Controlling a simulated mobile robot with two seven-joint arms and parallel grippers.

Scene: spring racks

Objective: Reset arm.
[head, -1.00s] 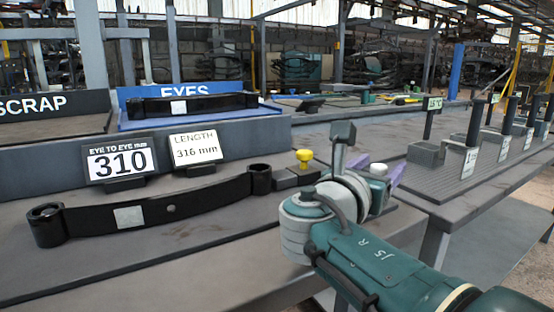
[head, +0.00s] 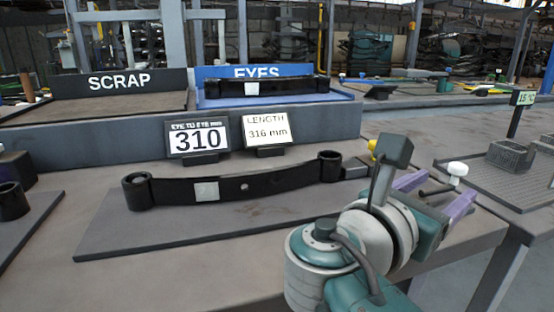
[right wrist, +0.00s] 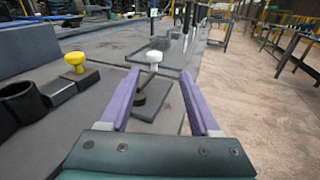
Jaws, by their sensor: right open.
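My right gripper (head: 440,192) has purple fingers and is at the right of the workbench in the head view. It also shows in the right wrist view (right wrist: 160,105), where the fingers are apart with nothing held between them. A white knob (head: 457,169) shows near the fingers in the head view and just beyond the fingertips in the right wrist view (right wrist: 154,59). A black leaf spring (head: 230,187) with an eye at each end lies on a dark plate (head: 120,230), left of my right gripper and apart from it. My left gripper is out of view.
A sign reads 310 (head: 198,138) and a card reads 316 mm (head: 268,133). Behind them are a SCRAP tray (head: 110,108) and a blue EYES tray (head: 215,101) holding another spring (head: 275,88). A yellow knob (right wrist: 75,62) stands near the spring. A ribbed rack (head: 490,180) is at right.

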